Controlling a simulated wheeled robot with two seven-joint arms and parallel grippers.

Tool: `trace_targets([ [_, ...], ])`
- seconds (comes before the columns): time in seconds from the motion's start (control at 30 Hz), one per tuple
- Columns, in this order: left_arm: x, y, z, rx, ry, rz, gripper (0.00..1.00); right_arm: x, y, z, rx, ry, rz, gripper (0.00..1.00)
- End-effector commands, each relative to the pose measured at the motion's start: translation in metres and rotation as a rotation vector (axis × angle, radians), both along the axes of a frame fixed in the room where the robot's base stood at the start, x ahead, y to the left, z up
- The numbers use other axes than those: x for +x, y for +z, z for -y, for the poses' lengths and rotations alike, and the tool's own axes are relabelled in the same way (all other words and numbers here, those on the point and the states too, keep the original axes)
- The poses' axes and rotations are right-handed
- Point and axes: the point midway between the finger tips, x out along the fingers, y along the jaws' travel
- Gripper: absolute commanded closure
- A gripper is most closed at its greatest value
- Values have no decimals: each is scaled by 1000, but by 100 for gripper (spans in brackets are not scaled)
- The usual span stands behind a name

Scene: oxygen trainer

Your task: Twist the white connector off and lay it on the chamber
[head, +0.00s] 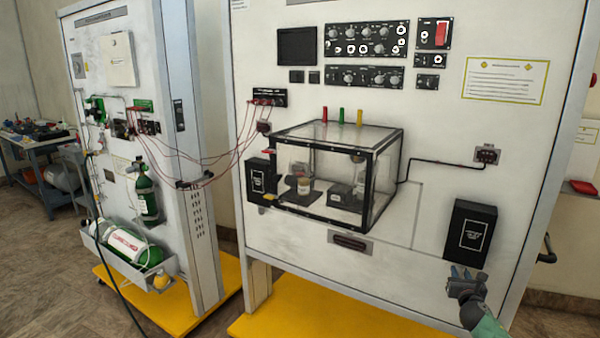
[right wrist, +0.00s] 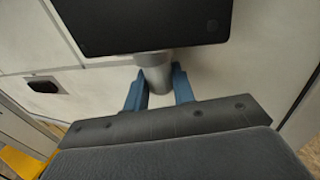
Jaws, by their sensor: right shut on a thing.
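The chamber (head: 383,178) is a clear box with black edges, mounted on the front of the right-hand panel in the head view. My right gripper (head: 466,275) is at the lower right, just below a black box (head: 470,232) on that panel. In the right wrist view its blue fingers (right wrist: 159,84) stand on either side of a pale grey-white cylinder, likely the white connector (right wrist: 152,62), and are shut on it. The cylinder meets the underside of the black box (right wrist: 140,22); whether it is loose cannot be told. My left gripper is not in view.
A black cable (head: 440,161) runs from the chamber's right side to a socket (head: 487,154). A second panel with green cylinders (head: 146,195) stands at left.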

Motion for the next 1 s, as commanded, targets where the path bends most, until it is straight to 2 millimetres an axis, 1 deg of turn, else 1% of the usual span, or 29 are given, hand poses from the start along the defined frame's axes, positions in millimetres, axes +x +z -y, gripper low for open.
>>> trace_targets([
  [0.03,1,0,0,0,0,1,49,1,0,-3,4,-40,1,100],
  [0.2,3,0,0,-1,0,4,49,1,0,-3,2,-163,-1,100],
  [0.3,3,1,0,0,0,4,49,1,0,-2,0,-192,0,100],
  [0.63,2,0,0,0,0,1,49,1,0,-2,1,-211,0,100],
  [0.9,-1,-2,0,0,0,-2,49,3,0,-5,3,-427,0,100],
  [1.0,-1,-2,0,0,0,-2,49,3,0,-5,1,-479,-1,100],
])
